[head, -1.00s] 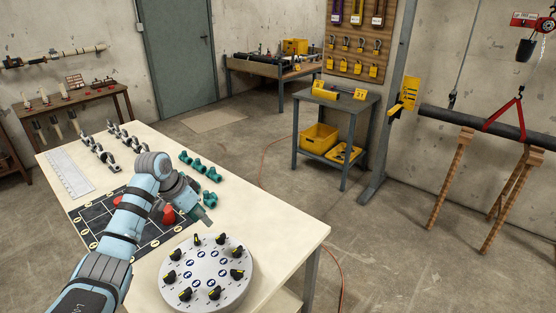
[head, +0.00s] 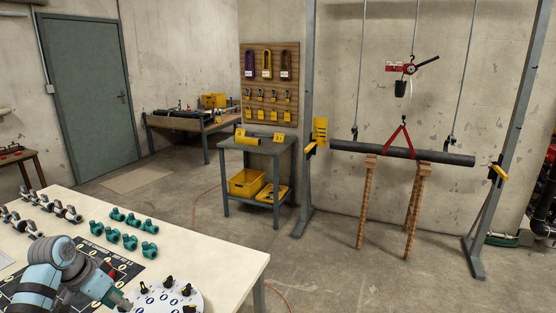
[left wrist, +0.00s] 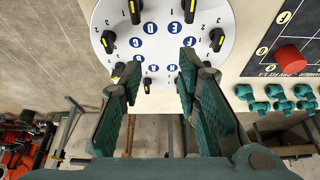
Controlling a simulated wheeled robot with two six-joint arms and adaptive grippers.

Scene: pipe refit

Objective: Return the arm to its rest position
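My left arm comes in at the lower left of the head view, over the white table (head: 222,258). Its gripper (head: 122,301) is near the left edge of a round white dial plate (head: 172,298) and is partly cut off by the frame. In the left wrist view the gripper (left wrist: 160,65) is open, its two green-grey fingers apart with nothing held between them. The dial plate (left wrist: 165,22) with black knobs and blue lettered spots lies beyond the fingertips. My right gripper is in neither view.
Green pipe fittings (head: 130,241) and grey clamps (head: 62,209) stand on the table. A black marked mat (head: 98,262) with a red part (left wrist: 290,55) lies beside the dial. Beyond are a grey cart (head: 255,148) and a hanging pipe (head: 440,158). The floor between is open.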

